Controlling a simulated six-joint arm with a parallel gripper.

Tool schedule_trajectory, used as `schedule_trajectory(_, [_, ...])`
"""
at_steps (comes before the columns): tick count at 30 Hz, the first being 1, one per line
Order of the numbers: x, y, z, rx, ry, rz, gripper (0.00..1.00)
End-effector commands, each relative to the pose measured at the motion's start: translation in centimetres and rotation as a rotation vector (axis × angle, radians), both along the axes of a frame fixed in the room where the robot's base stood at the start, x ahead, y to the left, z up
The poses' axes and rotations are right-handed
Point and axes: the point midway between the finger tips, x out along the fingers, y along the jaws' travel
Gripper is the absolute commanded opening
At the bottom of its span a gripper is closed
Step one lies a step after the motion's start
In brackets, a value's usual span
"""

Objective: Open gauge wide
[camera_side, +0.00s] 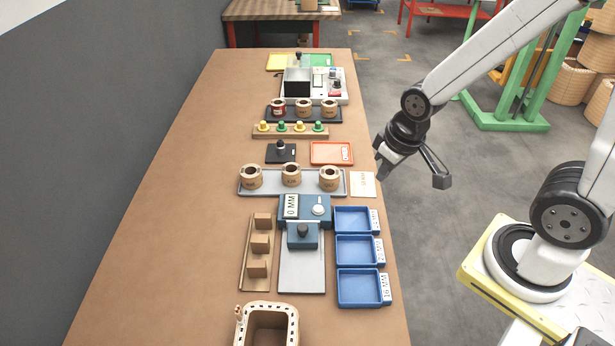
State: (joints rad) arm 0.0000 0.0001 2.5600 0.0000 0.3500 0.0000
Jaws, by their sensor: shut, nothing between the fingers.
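My gripper (382,168) is shut and empty. It hangs in the air beyond the table's right edge, to the upper right of the gauge and apart from it.
Blue trays (359,288) stand right of the gauge and a wooden rack (259,270) left of it. Behind is a grey tray (240,190) with three coils (291,176). A tan bin (245,325) stands in front. The table's left side is clear.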

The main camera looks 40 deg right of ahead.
Motion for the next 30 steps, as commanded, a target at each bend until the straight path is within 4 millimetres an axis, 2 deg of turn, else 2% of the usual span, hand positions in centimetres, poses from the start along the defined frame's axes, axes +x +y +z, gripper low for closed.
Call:
schedule_trajectory(2, [0.0, 0.0, 0.0, 0.000, 0.000, 0.000, 0.00])
schedule_trajectory(3, [0.0, 0.0, 0.0, 0.000, 0.000, 0.000, 0.03])
schedule_trajectory(5, [0.0, 0.0, 0.0, 0.000, 0.000, 0.001, 0.22])
schedule_trajectory(9, [0.3, 0.2, -0.1, -0.006, 0.004, 0.033, 0.67])
schedule_trajectory(10, [0.5, 0.3, -0.1, -0.009, 0.007, 0.047, 0.73])
schedule_trajectory(17, [2.5, 1.7, -0.8, -0.048, 0.043, 0.278, 0.73])
schedule_trajectory(30, [8.1, 7.2, -4.5, -0.144, 0.137, 1.031, 0.73])
